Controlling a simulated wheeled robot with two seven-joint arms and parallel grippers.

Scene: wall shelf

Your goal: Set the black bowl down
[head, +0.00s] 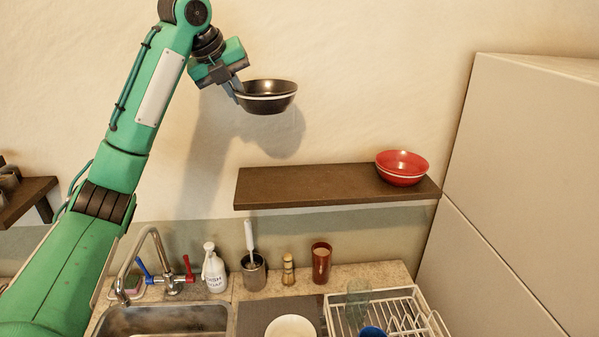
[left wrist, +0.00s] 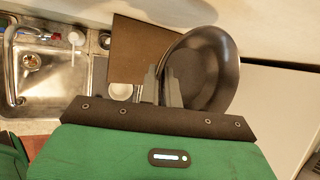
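The black bowl (head: 267,97) has a pale stripe and is held upright in the air, above and in front of the left part of the wall shelf (head: 300,186). My left gripper (head: 238,88) is shut on the bowl's left rim. In the left wrist view, the black bowl (left wrist: 208,70) shows its dark inside, with the left gripper's fingers (left wrist: 165,88) at its rim. The brown shelf surface (left wrist: 135,50) lies beyond the bowl there. My right gripper is in neither view.
A red bowl (head: 402,168) stands on the shelf's right end; the left and middle are bare. Below are a sink (head: 165,320), soap bottle (head: 214,270), brown cup (head: 321,262) and dish rack (head: 385,312). A tall cabinet (head: 520,190) borders the right.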

